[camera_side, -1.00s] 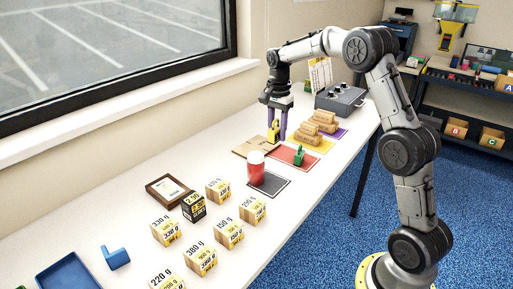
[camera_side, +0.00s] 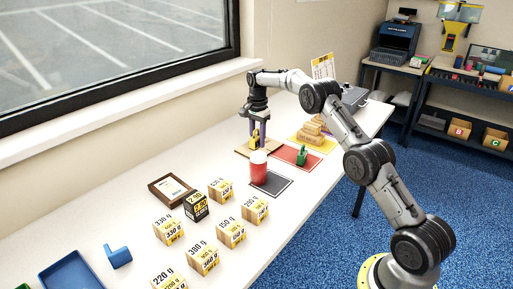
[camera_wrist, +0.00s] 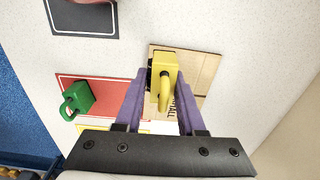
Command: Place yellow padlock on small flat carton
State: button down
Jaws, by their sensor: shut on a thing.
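The yellow padlock (camera_side: 255,141) is held between the purple fingers of my gripper (camera_side: 258,138). It also shows between the fingertips (camera_wrist: 163,82) in the wrist view, with its shackle toward the camera. The small flat carton (camera_side: 243,153) lies on the table under the padlock; in the wrist view its brown face (camera_wrist: 200,72) shows beside and behind the padlock. The padlock is over the carton, near one edge of it in the wrist view. I cannot tell whether the two touch.
A green padlock (camera_side: 302,154) stands on a red mat (camera_side: 286,152) beside the carton. Brown cartons (camera_side: 313,130) sit on a yellow mat. Several weight-marked boxes (camera_side: 231,233) and a framed card (camera_side: 171,188) are nearer the camera.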

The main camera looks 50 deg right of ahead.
aim_at(257, 147)
jog(key=shift+w+d+f, duration=0.15)
jog(key=shift+w+f, duration=0.25)
jog(key=shift+f, duration=1.5)
jog(key=shift+f, duration=0.15)
jog(key=c, duration=0.5)
grip_release()
notch_tip(257, 147, up, 12)
jog(key=shift+r, duration=0.15)
